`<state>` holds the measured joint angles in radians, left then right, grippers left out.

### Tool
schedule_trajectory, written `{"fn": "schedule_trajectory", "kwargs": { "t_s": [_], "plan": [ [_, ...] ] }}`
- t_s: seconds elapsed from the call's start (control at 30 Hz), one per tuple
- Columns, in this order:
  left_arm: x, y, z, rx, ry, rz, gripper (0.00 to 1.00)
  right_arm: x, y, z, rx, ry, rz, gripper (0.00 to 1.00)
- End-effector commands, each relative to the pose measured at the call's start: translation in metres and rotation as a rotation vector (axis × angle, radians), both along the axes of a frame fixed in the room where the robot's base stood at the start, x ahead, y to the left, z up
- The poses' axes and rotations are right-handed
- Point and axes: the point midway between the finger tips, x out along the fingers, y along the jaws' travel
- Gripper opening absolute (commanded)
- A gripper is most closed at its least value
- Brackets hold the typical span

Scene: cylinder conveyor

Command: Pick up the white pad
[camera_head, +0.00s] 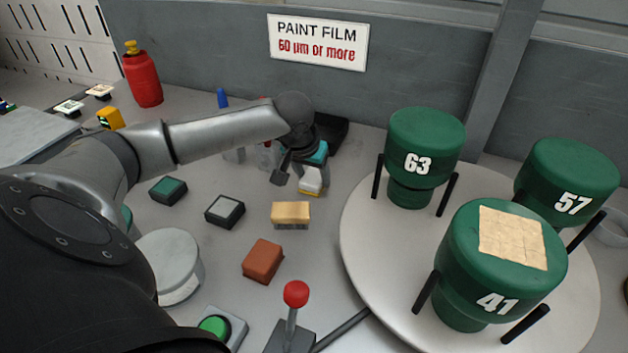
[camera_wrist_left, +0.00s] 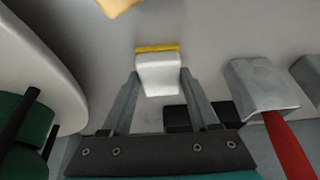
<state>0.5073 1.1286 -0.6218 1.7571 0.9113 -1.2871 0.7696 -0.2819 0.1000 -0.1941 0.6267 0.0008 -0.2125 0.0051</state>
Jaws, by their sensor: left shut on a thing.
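The white pad (camera_head: 313,178) is a small white block with a yellow strip along its lower edge. In the left wrist view the white pad (camera_wrist_left: 158,75) sits between the two grey fingers, its yellow edge facing away from the palm. My left gripper (camera_head: 302,177) is shut on it, reaching over the table behind the tan brush. My arm and gripper cover part of the pad in the head view. I cannot tell whether the pad touches the table. My right gripper is not in view.
A tan brush (camera_head: 291,214), a grey-topped pad (camera_head: 225,211), a green-topped pad (camera_head: 168,191) and a red-brown block (camera_head: 263,260) lie nearby. Right is a round turntable (camera_head: 372,262) with green cylinders. A red-knobbed lever (camera_head: 295,295) stands in front.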

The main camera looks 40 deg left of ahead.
Motion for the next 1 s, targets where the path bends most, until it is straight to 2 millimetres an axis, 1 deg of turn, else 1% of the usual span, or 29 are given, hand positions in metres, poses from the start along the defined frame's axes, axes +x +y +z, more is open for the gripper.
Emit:
{"fn": "schedule_trajectory", "kwargs": {
  "t_s": [0.07,0.3,0.37,0.47,0.57,0.63,0.83,0.9,1.0],
  "plan": [
    [0.000,0.000,0.000,0.000,0.000,0.000,0.07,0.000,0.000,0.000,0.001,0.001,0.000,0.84],
    [0.000,0.000,0.002,0.001,0.000,0.000,0.07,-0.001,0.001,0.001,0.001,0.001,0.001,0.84],
    [0.000,0.000,0.006,0.000,-0.001,0.000,0.07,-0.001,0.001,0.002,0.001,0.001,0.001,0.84],
    [0.001,0.000,0.021,0.000,-0.003,0.001,0.07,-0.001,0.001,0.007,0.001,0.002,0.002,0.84],
    [0.001,0.000,0.044,0.001,-0.005,0.000,0.07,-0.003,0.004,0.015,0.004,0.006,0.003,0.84],
    [0.001,0.000,0.064,0.000,-0.005,0.001,0.07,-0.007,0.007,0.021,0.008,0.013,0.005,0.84],
    [0.001,0.000,0.124,0.001,-0.006,0.000,0.07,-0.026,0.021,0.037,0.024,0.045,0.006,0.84],
    [0.001,0.000,0.143,-0.001,-0.005,0.000,0.07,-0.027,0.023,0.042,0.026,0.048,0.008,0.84],
    [0.001,0.000,0.165,-0.001,-0.004,0.000,0.07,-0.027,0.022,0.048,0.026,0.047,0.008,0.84]
  ]
}}
